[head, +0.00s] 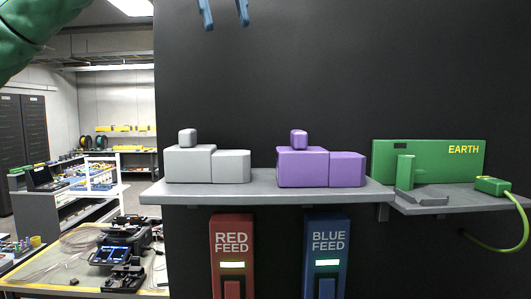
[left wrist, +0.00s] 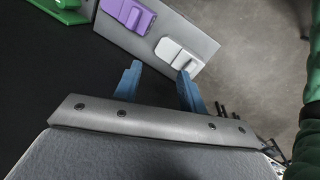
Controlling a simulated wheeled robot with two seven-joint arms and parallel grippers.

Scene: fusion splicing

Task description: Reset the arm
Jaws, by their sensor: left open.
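My left gripper (head: 225,20) shows as two blue fingers at the top edge of the head view, well above the shelf. In the left wrist view its two fingers (left wrist: 160,72) are spread apart with nothing between them. My green left arm link fills the head view's top left corner. My right gripper is in neither view.
A grey shelf (head: 265,193) on a black wall holds white blocks (head: 190,163) and purple blocks (head: 303,165). Below are red (head: 232,262) and blue (head: 327,262) feed units. A green EARTH unit (head: 470,165) and green plug (head: 492,186) are right. A cluttered workbench (head: 60,268) stands left.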

